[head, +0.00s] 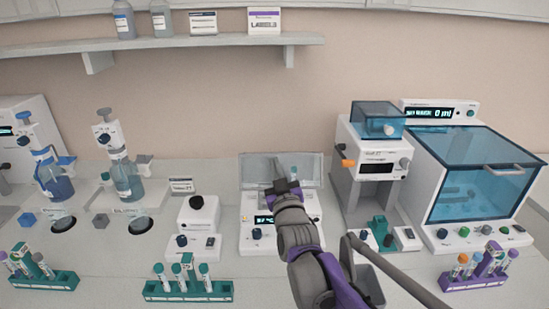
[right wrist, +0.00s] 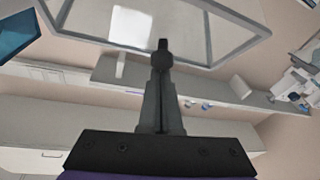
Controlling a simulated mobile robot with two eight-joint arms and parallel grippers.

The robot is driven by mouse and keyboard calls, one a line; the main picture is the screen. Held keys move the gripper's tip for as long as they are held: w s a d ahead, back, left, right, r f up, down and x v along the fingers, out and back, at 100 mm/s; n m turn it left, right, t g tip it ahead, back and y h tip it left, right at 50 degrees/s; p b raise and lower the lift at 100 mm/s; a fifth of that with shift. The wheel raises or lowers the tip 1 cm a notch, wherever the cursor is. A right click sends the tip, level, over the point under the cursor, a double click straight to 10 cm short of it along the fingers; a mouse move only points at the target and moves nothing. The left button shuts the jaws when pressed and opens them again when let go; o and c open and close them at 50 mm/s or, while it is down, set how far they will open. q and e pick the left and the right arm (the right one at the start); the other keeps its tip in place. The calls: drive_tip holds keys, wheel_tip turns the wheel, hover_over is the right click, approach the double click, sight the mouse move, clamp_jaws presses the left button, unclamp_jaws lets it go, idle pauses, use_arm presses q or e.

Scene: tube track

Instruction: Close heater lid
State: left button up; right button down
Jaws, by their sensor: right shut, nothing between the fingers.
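The heater (head: 252,236) is a white box with a dark display, at the middle of the bench in the head view. Its lid (head: 257,168), a clear panel in a grey frame, stands raised at the back of the box. My right gripper (head: 281,180) is shut and empty, over the heater and in front of the lid's middle. In the right wrist view the shut fingertips (right wrist: 162,48) overlap the lower edge of the framed lid (right wrist: 205,30); I cannot tell whether they touch. My arm hides part of the heater's front. My left gripper is not in view.
A white device with a blue top (head: 377,120) and a blue-windowed cabinet (head: 470,170) stand to the right. A small white device with a black knob (head: 198,215) is to the left. Tube racks (head: 188,290) line the front. A shelf (head: 160,48) hangs above.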

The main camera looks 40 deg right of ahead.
use_arm(q)
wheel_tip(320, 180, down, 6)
drive_tip(key=b, duration=0.5)
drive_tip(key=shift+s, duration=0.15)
use_arm(e)
drive_tip(key=s+a+f+t+h, duration=0.1)
drive_tip(key=s+a+f+t, duration=0.1)
drive_tip(key=f, duration=0.5)
drive_tip(key=shift+s+a+n+t, duration=0.3)
drive_tip(key=shift+s+a, duration=0.1)
drive_tip(key=shift+s, duration=0.25)
drive_tip(key=shift+r, duration=0.1)
